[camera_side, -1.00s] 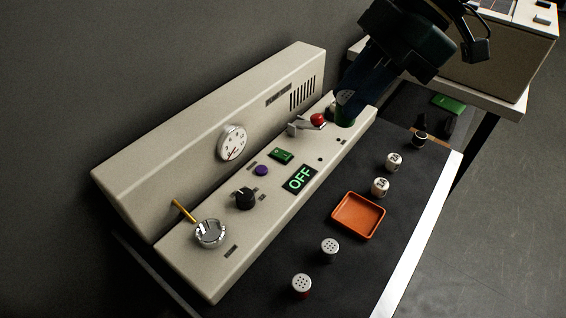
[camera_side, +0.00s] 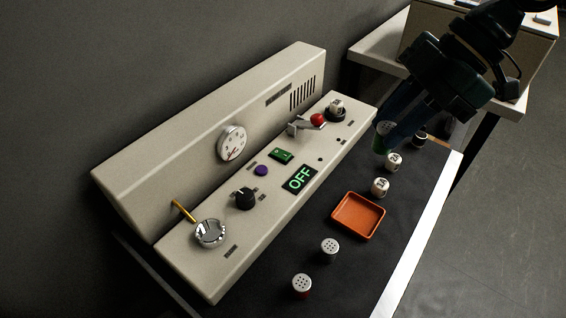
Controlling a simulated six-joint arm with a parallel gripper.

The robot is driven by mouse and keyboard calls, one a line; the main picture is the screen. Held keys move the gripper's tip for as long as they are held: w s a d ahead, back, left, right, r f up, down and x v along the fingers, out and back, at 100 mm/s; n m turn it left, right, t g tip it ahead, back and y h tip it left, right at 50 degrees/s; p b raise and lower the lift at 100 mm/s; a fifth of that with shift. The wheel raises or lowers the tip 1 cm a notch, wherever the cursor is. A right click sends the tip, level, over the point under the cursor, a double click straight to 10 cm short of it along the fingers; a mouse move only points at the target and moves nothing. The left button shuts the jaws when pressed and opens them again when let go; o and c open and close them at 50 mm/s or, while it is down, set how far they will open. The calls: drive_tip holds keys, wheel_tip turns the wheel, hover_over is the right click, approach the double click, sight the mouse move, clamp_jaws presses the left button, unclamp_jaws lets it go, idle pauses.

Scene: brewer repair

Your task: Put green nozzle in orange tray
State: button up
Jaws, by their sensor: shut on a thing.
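The green nozzle (camera_side: 379,144) is held between the fingers of my gripper (camera_side: 388,130), which is shut on it. Its grey perforated top shows between the fingers, and part of its green side shows below. It hangs above the dark mat, to the right of the beige machine and up and to the right of the orange tray (camera_side: 359,231). The orange tray is a shallow square dish, empty, lying on the mat.
Two white dice-like cylinders (camera_side: 380,187) (camera_side: 394,162) stand between the tray and my gripper. A grey-topped dark nozzle (camera_side: 329,246) and a red nozzle (camera_side: 301,286) stand below the tray. The beige machine (camera_side: 225,265) with a red-knobbed lever (camera_side: 317,119) lies left.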

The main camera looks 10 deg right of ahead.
wheel_tip(320, 180, down, 17)
drive_tip(key=shift+f, duration=0.15)
idle(0.8)
drive_tip(key=shift+f, duration=0.15)
drive_tip(key=o, duration=1)
drive_tip(key=v, duration=1.2)
